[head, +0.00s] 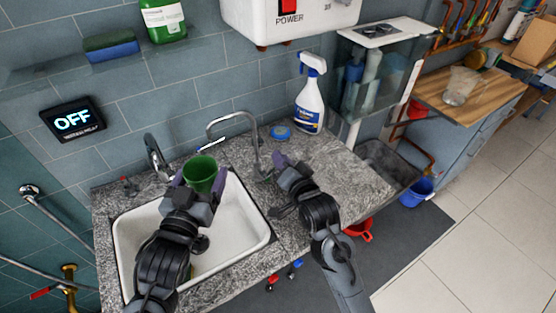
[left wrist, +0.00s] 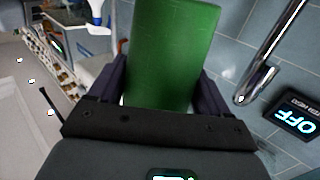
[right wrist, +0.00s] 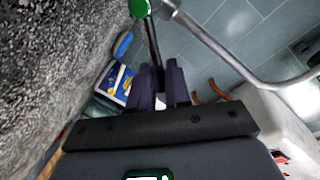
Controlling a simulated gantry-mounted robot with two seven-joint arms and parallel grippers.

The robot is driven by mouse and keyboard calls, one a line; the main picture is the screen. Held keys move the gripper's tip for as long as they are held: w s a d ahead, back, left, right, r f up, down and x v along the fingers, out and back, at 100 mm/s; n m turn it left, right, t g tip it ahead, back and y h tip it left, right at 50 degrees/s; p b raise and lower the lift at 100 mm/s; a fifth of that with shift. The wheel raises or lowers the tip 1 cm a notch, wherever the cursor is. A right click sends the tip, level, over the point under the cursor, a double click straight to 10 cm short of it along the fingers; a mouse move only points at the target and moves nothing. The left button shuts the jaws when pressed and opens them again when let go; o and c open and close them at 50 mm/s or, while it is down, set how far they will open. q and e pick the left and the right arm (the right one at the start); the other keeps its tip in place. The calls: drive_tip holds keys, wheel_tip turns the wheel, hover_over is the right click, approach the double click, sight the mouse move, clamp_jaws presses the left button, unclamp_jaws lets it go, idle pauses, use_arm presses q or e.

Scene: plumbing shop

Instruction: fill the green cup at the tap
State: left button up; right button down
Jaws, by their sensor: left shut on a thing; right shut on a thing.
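The green cup (head: 201,173) is held over the white sink basin (head: 130,241). It fills the middle of the left wrist view (left wrist: 173,55). My left gripper (head: 200,186) is shut on it, one finger on each side. A chrome gooseneck tap (head: 235,116) arches behind the cup; I cannot tell if the cup is under its outlet. My right gripper (right wrist: 160,85) is shut around a thin dark lever (right wrist: 152,45) with a green knob (right wrist: 140,8), at the tap's right in the head view. I see no clear water stream; the cup's inside shows only green.
A second chrome fitting (head: 155,157) stands left of the cup. A wall display (head: 72,119) reads OFF. A white heater box (head: 290,18) hangs above.

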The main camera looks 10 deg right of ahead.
drive_tip(key=shift+w+d+f+m, duration=0.1)
drive_tip(key=shift+d+f+m, duration=0.4)
drive_tip(key=shift+m, duration=0.4)
drive_tip(key=shift+f+y, duration=0.15)
drive_tip(key=shift+y, duration=0.15)
drive_tip(key=c, duration=1.2)
unclamp_jaws()
drive_tip(key=v, duration=1.2)
drive_tip(key=shift+r, duration=0.25)
